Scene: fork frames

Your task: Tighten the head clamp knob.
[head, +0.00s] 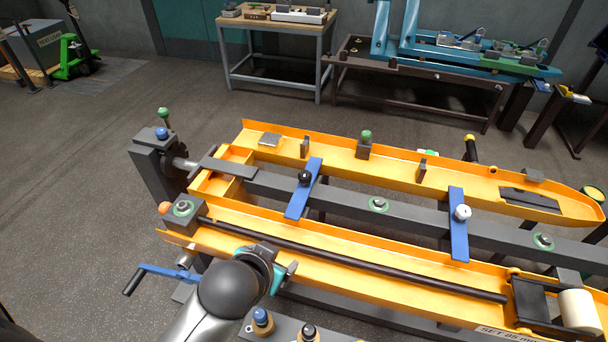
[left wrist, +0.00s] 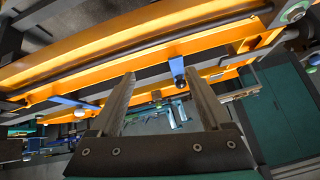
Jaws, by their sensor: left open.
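A black knob (head: 305,177) sits on a blue clamp bar (head: 297,202) lying across the yellow frame. A white knob (head: 462,212) sits on a second blue bar (head: 457,240) further right. No label shows which one is the head clamp knob. My left gripper (head: 278,263) is over the near yellow rail, nearer to me than the black knob and apart from it. In the left wrist view its two fingers (left wrist: 160,75) are spread and empty. The black knob (left wrist: 179,83) appears beyond the gap between them. My right gripper is out of view.
The yellow frame (head: 380,278) spans the middle and right. A dark post with a blue knob (head: 161,133) stands at its left end, near an orange ball (head: 165,208) and a blue crank (head: 165,272). Workbenches stand behind.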

